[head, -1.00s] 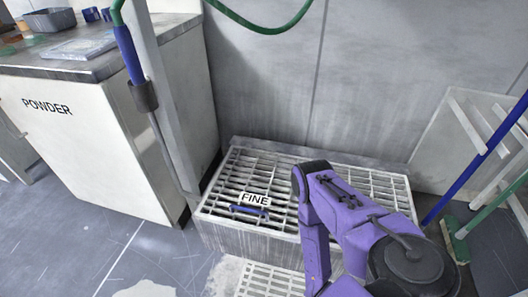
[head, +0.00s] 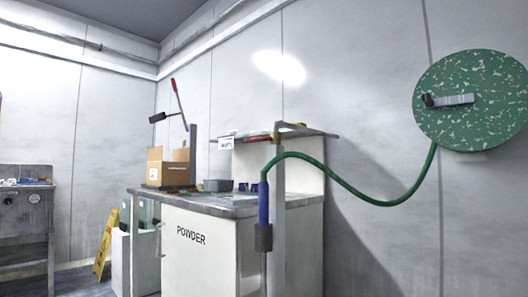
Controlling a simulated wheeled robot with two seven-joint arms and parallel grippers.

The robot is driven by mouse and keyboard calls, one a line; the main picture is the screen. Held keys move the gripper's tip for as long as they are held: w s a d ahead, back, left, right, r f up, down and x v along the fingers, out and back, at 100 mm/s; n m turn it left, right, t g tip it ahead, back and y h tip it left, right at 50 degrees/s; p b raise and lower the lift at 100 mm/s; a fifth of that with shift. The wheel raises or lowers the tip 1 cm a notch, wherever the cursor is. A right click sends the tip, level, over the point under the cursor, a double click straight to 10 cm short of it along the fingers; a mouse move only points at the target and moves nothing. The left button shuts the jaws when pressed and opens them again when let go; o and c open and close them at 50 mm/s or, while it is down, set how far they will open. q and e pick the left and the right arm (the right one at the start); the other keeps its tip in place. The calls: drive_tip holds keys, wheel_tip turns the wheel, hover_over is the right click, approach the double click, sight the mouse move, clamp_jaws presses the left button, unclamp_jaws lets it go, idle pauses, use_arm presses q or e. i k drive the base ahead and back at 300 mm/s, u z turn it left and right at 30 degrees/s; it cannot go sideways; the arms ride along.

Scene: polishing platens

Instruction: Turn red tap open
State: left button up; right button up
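No part that I can clearly make out as a red tap shows. A green hose (head: 345,186) runs from a green disc-shaped reel (head: 465,118) on the wall, over the post, to a blue wand grip (head: 263,202) hanging in a dark holder (head: 263,238) on the post. Neither gripper is in view.
A white cabinet marked POWDER (head: 190,237) stands left of the post. Its top bears a cardboard box (head: 166,172), a grey tub (head: 217,185) and a red-handled lever tool (head: 178,98). A yellow floor sign (head: 105,243) leans at left.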

sight(261, 138)
drive_tip(key=u, duration=1.25)
drive_tip(key=i, duration=0.95)
drive_tip(key=z, duration=1.9)
